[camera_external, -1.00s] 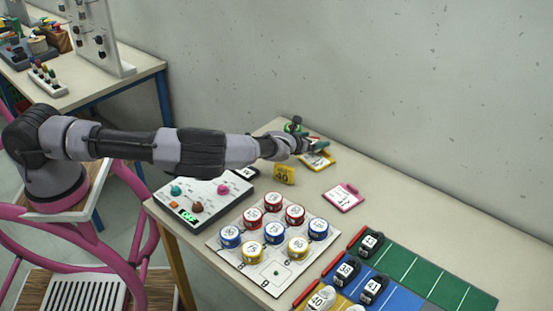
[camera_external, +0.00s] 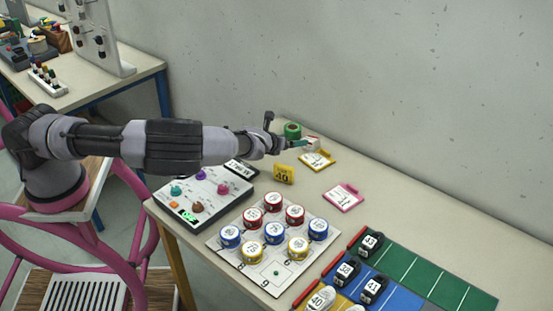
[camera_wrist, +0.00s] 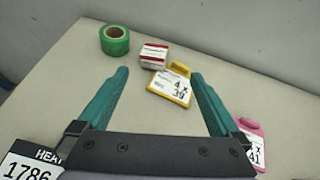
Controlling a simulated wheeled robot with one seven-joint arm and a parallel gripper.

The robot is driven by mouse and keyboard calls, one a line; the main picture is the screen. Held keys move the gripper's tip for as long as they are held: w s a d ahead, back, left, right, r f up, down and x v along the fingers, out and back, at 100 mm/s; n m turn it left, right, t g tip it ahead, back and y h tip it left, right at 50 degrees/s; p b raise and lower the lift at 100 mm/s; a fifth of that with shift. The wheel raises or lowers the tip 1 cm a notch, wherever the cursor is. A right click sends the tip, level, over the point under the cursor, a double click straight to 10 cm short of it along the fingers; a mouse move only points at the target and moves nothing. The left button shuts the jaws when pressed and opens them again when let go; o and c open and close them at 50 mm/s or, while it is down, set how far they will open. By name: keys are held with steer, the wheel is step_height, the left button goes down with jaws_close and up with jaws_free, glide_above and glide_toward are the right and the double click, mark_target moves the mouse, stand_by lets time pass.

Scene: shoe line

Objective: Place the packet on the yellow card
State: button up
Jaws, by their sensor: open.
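The packet, a small red and white box (camera_wrist: 153,57), stands at the far side of the yellow card (camera_wrist: 168,91), close to its clip. Whether it overlaps the card's edge I cannot tell. The packet (camera_external: 312,141) and yellow card (camera_external: 318,163) also show near the wall in the external view. The card's white face reads "4 x 39" and looks bare. My gripper (camera_wrist: 160,73) is open and empty, its teal fingers spread wide. It is short of the packet, with the card and packet showing between and beyond its fingertips.
A green tape roll (camera_wrist: 115,41) stands left of the packet. A control box (camera_external: 204,192) and a board of several round tins (camera_external: 274,255) are in front.

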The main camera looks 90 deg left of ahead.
steer(key=s+d+r+n+g+h, duration=0.1)
steer(key=s+d+r+n+h, duration=0.2)
steer(key=s+d+r+n, duration=0.4)
steer(key=s+d+r+n+g+h, duration=0.15)
steer(key=s+d+r+n, duration=0.3)
steer(key=r, duration=0.55)
steer(key=s+d+r+n+h, duration=0.4)
steer(key=s+d+r, duration=0.1)
steer(key=s+r, duration=0.25)
steer(key=s+d+r+n, duration=0.1)
steer(key=s+d+r, duration=0.1)
steer(key=s+r, duration=0.2)
steer(key=s+d+r+n+t, duration=0.1)
steer(key=s+r, duration=0.4)
steer(key=s, duration=0.6)
steer(key=s+d+r+n, duration=0.3)
steer(key=s+r, duration=0.1)
steer(key=s, duration=0.4)
steer(key=shift+d+r+y, duration=0.35)
steer(key=shift+r+y, duration=0.05)
steer(key=shift+y, duration=0.05)
steer(key=shift+t, duration=0.25)
